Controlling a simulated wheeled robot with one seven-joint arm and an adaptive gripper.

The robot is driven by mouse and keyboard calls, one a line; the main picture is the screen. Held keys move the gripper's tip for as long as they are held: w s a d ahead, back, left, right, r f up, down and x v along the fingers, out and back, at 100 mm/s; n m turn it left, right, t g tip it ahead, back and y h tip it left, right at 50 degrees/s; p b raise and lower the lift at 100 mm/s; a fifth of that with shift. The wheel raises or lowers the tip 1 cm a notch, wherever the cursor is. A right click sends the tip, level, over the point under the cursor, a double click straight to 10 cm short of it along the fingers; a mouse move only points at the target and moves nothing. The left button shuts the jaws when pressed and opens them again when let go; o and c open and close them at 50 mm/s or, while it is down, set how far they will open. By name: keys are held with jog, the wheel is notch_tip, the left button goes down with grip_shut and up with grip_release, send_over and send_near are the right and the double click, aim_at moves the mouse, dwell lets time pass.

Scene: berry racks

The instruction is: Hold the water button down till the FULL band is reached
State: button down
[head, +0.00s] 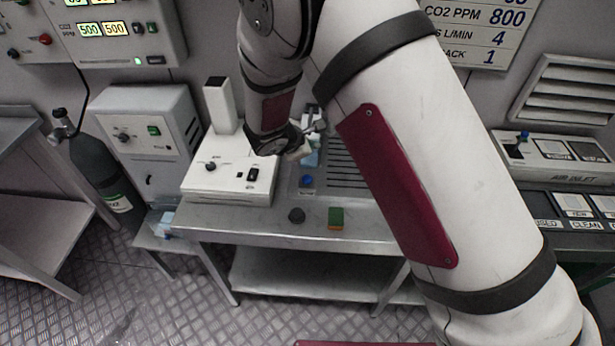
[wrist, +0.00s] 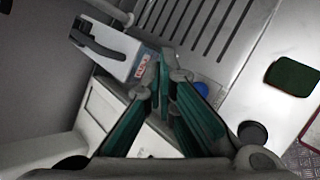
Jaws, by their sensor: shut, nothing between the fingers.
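The blue water button (head: 306,181) is on the front panel of the grated sink on the bench. In the wrist view the button (wrist: 208,88) shows just right of my fingers, partly hidden behind them. My gripper (head: 303,153) is shut and empty, above and behind the button in the head view; I cannot tell that it touches it. Its green-padded fingers (wrist: 172,72) meet near the middle of the wrist view. A container (wrist: 108,45) with a dark handle and a red-marked label (wrist: 143,68) stands beyond the fingertips. Its water level cannot be read.
A white instrument (head: 225,178) with a raised column stands left of the sink. A green-topped sponge (head: 336,218) and a dark round piece (head: 296,215) lie on the bench's front edge. The slatted drain (head: 347,166) is right of the gripper, partly behind my arm.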

jog(key=b, duration=0.3)
send_over(309, 179)
jog(key=f, duration=0.7)
jog(key=shift+w+f, duration=0.1)
jog(key=shift+w, duration=0.1)
jog(key=shift+f, duration=0.7)
jog(key=shift+s+b, duration=0.1)
jog(key=shift+b, duration=0.2)
jog(key=shift+f, duration=0.4)
jog(key=shift+f+b, duration=0.5)
jog(key=shift+b, duration=0.1)
dwell(4.7)
